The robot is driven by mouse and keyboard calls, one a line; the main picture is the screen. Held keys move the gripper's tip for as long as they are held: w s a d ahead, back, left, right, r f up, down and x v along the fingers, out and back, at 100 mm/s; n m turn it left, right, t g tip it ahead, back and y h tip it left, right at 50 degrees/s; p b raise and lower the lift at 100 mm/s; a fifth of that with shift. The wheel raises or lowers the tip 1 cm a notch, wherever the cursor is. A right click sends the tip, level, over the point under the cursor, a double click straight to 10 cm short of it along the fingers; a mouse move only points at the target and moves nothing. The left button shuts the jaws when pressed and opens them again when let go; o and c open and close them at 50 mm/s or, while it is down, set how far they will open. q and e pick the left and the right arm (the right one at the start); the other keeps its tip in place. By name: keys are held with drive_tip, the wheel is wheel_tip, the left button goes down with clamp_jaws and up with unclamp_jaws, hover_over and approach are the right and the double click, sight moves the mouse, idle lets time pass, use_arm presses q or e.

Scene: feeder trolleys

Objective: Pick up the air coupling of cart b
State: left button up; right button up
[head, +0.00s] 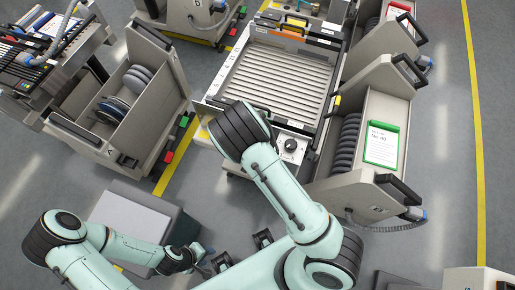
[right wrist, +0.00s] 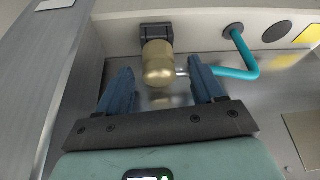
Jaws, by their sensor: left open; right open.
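A brass-coloured cylinder (right wrist: 158,65), which looks like the air coupling, sits in a black holder (right wrist: 156,33) on a pale wall in the right wrist view. A teal hose (right wrist: 245,65) bends beside it. My right gripper (right wrist: 157,78) is open, with one blue finger on each side of the cylinder and visible gaps. In the head view the right gripper is hidden, and the cylinder cannot be made out. My left gripper (head: 207,262) is open and empty, low in the picture.
Cart A (head: 165,75) with dark reels stands at left. A ribbed tray unit with a dial (head: 291,145) stands between the carts. A grey box (head: 125,212) lies near my left arm. Yellow lines mark the floor, which is free at far right (head: 440,160).

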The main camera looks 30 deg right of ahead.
drive_tip(key=shift+w+d+f, duration=0.1)
drive_tip(key=shift+f, duration=0.3)
drive_tip(key=shift+c, duration=0.4)
clamp_jaws()
drive_tip(key=shift+r, duration=0.1)
use_arm(q)
drive_tip(key=w+r+t+p, duration=0.1)
drive_tip(key=w+r+p, duration=0.5)
drive_tip(key=w+r, duration=0.1)
drive_tip(key=shift+r, duration=0.35)
use_arm(e)
wheel_tip(320, 180, up, 23)
